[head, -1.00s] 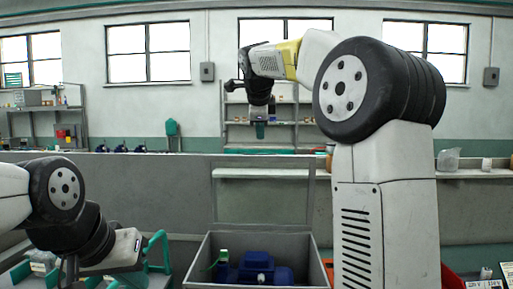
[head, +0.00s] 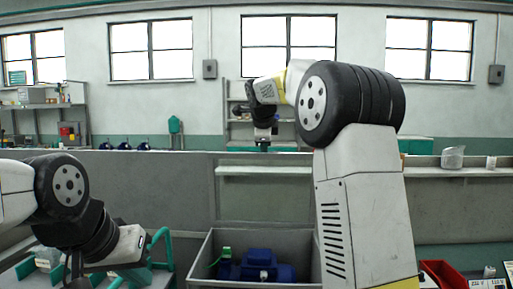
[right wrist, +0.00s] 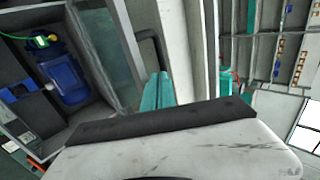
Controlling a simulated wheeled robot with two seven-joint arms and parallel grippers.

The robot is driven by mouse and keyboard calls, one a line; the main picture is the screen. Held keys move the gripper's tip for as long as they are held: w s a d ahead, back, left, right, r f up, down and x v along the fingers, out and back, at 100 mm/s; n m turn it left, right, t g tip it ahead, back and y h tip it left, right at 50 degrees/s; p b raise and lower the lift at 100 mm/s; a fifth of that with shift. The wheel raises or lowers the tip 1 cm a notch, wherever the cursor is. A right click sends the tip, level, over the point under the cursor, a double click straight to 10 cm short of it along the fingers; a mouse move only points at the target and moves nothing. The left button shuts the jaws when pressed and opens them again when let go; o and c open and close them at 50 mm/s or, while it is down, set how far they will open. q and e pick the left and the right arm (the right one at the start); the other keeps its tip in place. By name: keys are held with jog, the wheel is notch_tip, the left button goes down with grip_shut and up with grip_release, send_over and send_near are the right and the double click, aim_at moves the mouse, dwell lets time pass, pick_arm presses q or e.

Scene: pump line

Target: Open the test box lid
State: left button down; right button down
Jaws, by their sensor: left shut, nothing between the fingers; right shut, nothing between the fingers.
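The test box (head: 207,262) is a grey open-topped box at bottom centre, with a blue pump (head: 255,265) inside. Its lid (head: 217,195) appears to be the framed, see-through panel standing upright behind the box, so the box is open from above. In the right wrist view the box interior is at left with the pump (right wrist: 68,80), and the greenish lid pane (right wrist: 100,45) is beside it. A black bar handle (right wrist: 152,42) is near its edge. My right gripper (head: 264,147) is shut and empty, above the lid's top edge; its teal fingers (right wrist: 158,92) show near the handle; contact is unclear. My left gripper (head: 132,276) is shut and empty, left of the box.
A red bin (head: 442,273) is at lower right. A long grey partition (head: 150,190) runs behind the box, and shelves (head: 235,105) stand at the back wall.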

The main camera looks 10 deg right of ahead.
jog(key=w+d+f, duration=0.1)
jog(key=w, duration=0.7)
jog(key=shift+w+d+f, duration=0.15)
jog(key=shift+w+d, duration=0.2)
jog(key=shift+d, duration=0.05)
